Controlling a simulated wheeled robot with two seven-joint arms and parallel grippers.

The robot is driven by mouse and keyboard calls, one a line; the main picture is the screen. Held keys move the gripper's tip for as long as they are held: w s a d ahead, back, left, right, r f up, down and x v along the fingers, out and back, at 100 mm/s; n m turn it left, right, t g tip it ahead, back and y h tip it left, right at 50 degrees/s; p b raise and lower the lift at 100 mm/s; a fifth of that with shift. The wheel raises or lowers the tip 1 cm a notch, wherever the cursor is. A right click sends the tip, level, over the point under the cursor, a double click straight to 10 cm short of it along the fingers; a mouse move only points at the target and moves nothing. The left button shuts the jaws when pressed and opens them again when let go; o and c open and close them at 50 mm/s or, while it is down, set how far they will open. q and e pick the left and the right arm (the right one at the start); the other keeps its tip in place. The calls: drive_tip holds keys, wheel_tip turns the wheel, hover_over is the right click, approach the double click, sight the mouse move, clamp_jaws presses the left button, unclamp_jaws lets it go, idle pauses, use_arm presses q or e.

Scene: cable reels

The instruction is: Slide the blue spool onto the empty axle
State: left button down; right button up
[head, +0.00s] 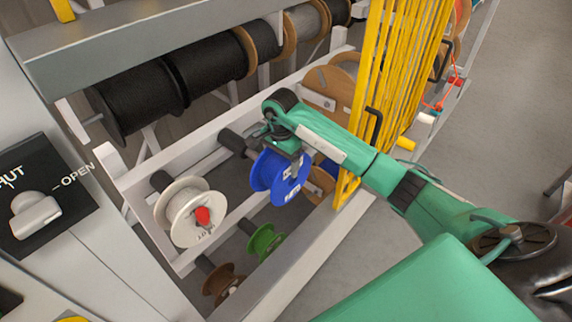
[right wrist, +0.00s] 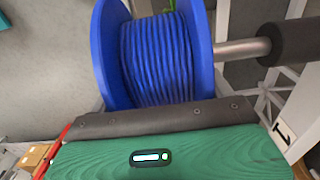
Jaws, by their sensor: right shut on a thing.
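The blue spool (head: 278,180) hangs at the rack in the head view, below the end of my right arm. My right gripper (head: 294,160) is shut on it; the fingertips are mostly hidden. In the right wrist view the blue spool (right wrist: 160,55), wound with blue cable, is right beyond the gripper body. A bare metal axle (right wrist: 240,49) with a dark collar (right wrist: 287,42) meets the spool's right flange there, roughly in line with it. I cannot tell whether its tip is inside the bore. In the head view a dark collar (head: 232,141) shows up-left of the spool. My left gripper is out of view.
A white spool (head: 184,218) with a red tip sits on the rack at left. A green spool (head: 265,240) and a brown spool (head: 222,284) sit lower. Yellow strands (head: 400,80) hang close behind my right arm. Large black reels (head: 140,98) line the back.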

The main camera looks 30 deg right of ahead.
drive_tip(key=shift+w+a, duration=0.2)
drive_tip(key=shift+w, duration=0.4)
drive_tip(key=shift+w+a+b, duration=0.4)
drive_tip(key=shift+w+b, duration=0.5)
drive_tip(key=shift+w, duration=0.25)
drive_tip(key=shift+w+a+b, duration=0.4)
drive_tip(key=shift+w+b, duration=0.45)
drive_tip(key=shift+w, duration=0.35)
drive_tip(key=shift+w+a+b, duration=0.4)
drive_tip(key=shift+w+b, duration=0.5)
drive_tip(key=shift+w, duration=0.25)
drive_tip(key=shift+w+a+r, duration=0.1)
drive_tip(key=shift+w, duration=0.15)
drive_tip(key=shift+r+b, duration=0.1)
drive_tip(key=shift+b, duration=0.2)
drive_tip(key=shift+w+r, duration=0.15)
drive_tip(key=shift+r, duration=0.1)
drive_tip(key=shift+a+f+b, duration=0.1)
drive_tip(key=shift+f+b, duration=0.2)
drive_tip(key=shift+b, duration=0.15)
